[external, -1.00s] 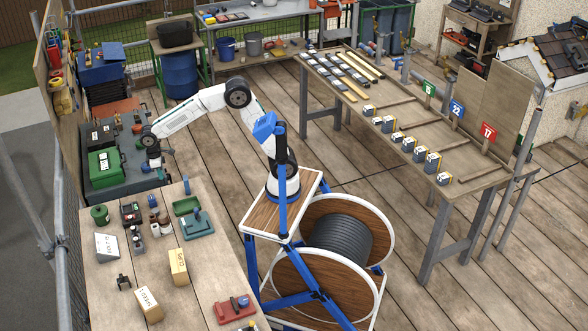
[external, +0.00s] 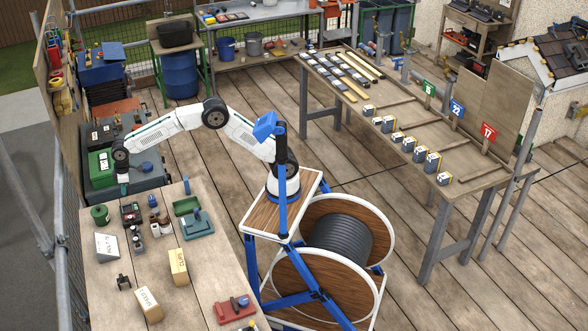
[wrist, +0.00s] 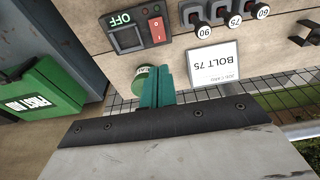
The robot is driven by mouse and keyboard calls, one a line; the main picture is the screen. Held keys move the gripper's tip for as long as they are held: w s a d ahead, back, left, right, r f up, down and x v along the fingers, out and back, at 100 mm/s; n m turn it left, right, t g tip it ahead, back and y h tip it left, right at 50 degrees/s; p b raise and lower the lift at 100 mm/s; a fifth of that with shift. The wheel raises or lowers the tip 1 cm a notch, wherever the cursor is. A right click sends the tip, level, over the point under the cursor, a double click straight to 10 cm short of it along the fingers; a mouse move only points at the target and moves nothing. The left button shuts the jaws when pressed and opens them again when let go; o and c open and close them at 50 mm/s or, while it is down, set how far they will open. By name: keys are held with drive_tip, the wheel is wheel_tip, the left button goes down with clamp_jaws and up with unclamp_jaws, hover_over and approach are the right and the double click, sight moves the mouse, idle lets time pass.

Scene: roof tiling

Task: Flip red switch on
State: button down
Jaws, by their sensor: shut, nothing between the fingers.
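The red switch (wrist: 155,30) is a rocker with white marks on a dark box at the top of the wrist view. A dark panel (wrist: 124,18) beside it reads OFF. In the external view the switch box (external: 130,212) stands near the back left of the wooden table. My gripper (wrist: 158,76) shows as two teal fingers pressed together, with nothing between them. The fingers are apart from the switch, below it in the picture. In the external view my gripper (external: 123,186) hangs at the table's back edge, beyond the switch box.
A green tin (wrist: 140,77) is close beside my fingers. A BOLT 75 card (wrist: 212,66) and several numbered black knobs or bottles (wrist: 235,20) are to the right. A green first aid box (wrist: 40,97) is at left. Yellowish blocks (external: 178,267) lie on the table (external: 205,290).

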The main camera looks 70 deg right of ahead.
approach(126, 217)
drive_tip(key=f, duration=0.5)
drive_tip(key=shift+w+a+f, duration=0.2)
drive_tip(key=shift+w, duration=0.1)
drive_tip(key=shift+w+a+f, duration=0.1)
drive_tip(key=shift+a+f, duration=0.05)
drive_tip(key=shift+f, duration=0.55)
drive_tip(key=shift+w+a+f, duration=0.1)
drive_tip(key=shift+w+f, duration=0.05)
drive_tip(key=shift+f, duration=0.2)
drive_tip(key=shift+s+d+r, duration=0.25)
drive_tip(key=shift+s+d, duration=0.35)
drive_tip(key=shift+r, duration=0.1)
